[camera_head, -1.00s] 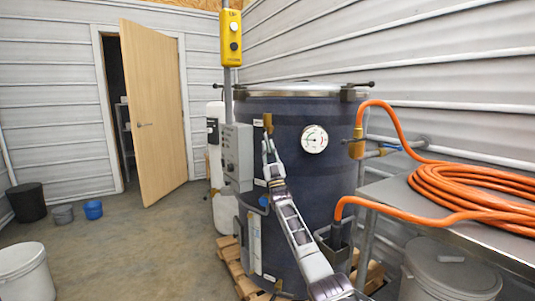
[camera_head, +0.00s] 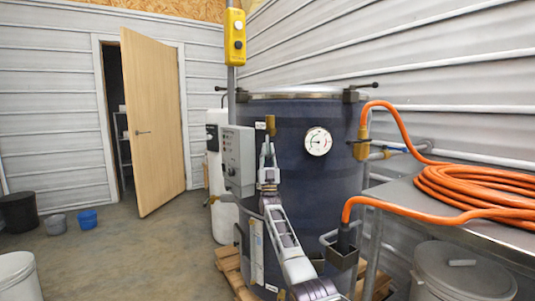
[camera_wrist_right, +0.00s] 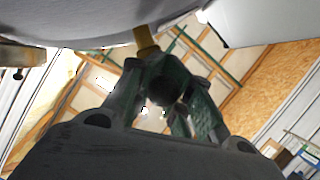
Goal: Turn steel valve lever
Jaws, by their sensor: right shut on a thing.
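A dark blue tank (camera_head: 300,200) stands at the centre of the head view, with a brass valve fitting (camera_head: 270,124) on its front. My right gripper (camera_head: 267,146) is just below this fitting, its fingers pointing up. It is shut on what appears to be the steel valve lever; the fingers largely hide the lever, and its exact angle cannot be told. In the wrist view the brass fitting (camera_wrist_right: 146,40) comes down from the tank to my right gripper's fingers (camera_wrist_right: 168,85), with a dark round part between them. My left gripper is out of view.
A grey control box (camera_head: 238,160) is close left of my right gripper. A round gauge (camera_head: 318,141) sits to its right. An orange hose (camera_head: 470,190) lies coiled on a steel table at the right. Open floor (camera_head: 120,240) lies to the left, before an ajar door (camera_head: 155,120).

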